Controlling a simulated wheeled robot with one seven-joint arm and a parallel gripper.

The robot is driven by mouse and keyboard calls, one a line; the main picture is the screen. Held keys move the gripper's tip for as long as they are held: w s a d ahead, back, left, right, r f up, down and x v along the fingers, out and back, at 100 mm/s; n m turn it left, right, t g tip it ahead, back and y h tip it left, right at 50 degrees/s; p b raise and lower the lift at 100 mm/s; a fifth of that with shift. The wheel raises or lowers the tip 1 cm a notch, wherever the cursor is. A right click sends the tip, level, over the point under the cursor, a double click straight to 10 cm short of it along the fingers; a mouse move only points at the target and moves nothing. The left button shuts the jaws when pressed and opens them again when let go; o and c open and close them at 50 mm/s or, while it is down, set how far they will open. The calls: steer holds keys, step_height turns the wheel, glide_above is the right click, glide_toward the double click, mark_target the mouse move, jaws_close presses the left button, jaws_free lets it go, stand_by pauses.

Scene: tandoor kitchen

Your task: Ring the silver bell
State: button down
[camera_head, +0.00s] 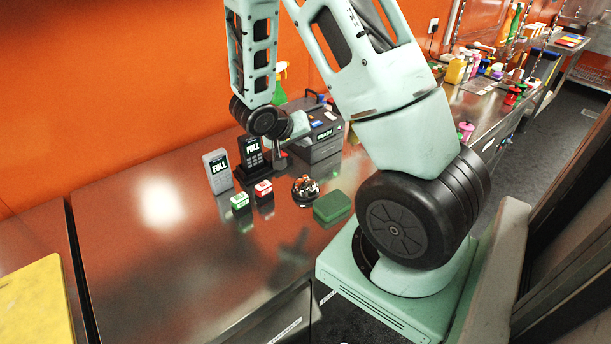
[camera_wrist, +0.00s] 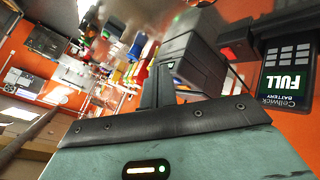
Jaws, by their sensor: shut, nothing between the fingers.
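The silver bell (camera_head: 305,187) is a small shiny dome with orange and dark reflections. It stands on the steel counter (camera_head: 130,250), just left of a green block. My gripper (camera_head: 279,164) is above the counter, behind and slightly left of the bell in the head view, apart from it. In the wrist view the dark fingers (camera_wrist: 159,84) are together with nothing between them. I cannot make out the bell in the wrist view.
Two batteries marked FULL, a grey one (camera_head: 217,170) and a black one (camera_head: 251,153), stand left of my gripper. A dark box marked READY (camera_head: 321,137) is behind. Small green (camera_head: 240,202) and red (camera_head: 263,189) boxes and the green block (camera_head: 332,207) flank the bell. The counter's front left is clear.

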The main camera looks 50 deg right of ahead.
step_height(320, 180, down, 8)
steer(key=b, duration=0.4)
steer(key=shift+r, duration=0.25)
steer(key=shift+f+b, duration=0.65)
steer(key=shift+b, duration=0.55)
steer(key=shift+f+b, duration=0.8)
steer(key=shift+b, duration=1)
stand_by(1.2)
steer(key=shift+r, duration=0.1)
stand_by(0.3)
steer(key=shift+r, duration=0.8)
steer(key=shift+r+p, duration=1.2)
steer(key=shift+r, duration=1.3)
steer(key=shift+a, duration=0.1)
